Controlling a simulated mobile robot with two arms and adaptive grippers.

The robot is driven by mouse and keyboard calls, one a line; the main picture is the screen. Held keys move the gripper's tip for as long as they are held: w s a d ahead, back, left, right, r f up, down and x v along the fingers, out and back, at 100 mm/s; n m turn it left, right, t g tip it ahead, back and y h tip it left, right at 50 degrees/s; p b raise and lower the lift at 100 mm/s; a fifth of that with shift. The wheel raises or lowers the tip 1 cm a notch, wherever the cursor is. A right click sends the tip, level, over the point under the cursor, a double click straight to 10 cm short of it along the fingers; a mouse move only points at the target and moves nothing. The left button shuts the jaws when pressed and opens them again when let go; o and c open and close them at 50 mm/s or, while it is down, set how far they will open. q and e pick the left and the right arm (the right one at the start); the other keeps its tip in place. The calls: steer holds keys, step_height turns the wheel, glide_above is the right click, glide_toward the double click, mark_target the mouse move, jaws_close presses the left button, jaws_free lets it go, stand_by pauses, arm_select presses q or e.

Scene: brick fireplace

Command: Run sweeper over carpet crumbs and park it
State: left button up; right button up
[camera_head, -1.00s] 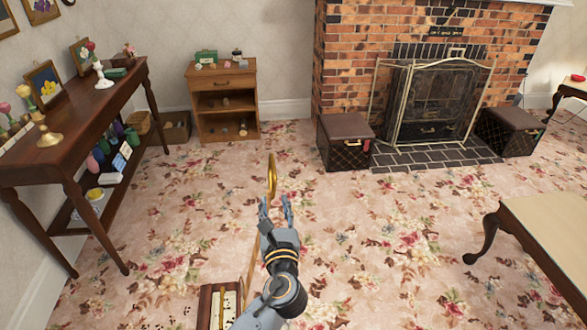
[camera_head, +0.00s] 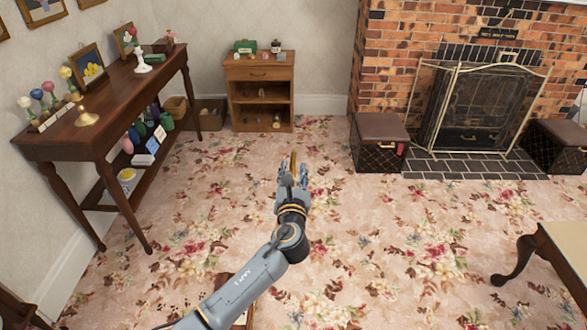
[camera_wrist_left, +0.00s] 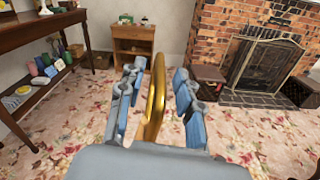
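The sweeper shows a gold loop handle (camera_wrist_left: 156,95) upright in the left wrist view. Its brown-edged head (camera_head: 246,318) lies on the carpet at the bottom of the head view, mostly hidden by my left arm. My left gripper (camera_head: 293,178) is around the handle, with one finger on each side. In the left wrist view, gaps show between the handle and the fingers, so the gripper looks open. Small dark specks, perhaps crumbs, are on the floral carpet (camera_head: 340,215) at lower left. My right gripper is not in view.
A dark side table (camera_head: 120,110) with flowers and frames stands left. A small wooden cabinet (camera_head: 262,72) is at the back wall. A patterned box (camera_head: 380,155) stands by the fireplace screen (camera_head: 480,110). A pale-topped table (camera_head: 565,250) is right. The middle carpet is clear.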

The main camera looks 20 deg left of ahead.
arm_select(q)
steer(key=shift+w+a, duration=0.15)
steer(key=shift+w, duration=0.5)
jaws_close()
steer(key=shift+a, duration=0.1)
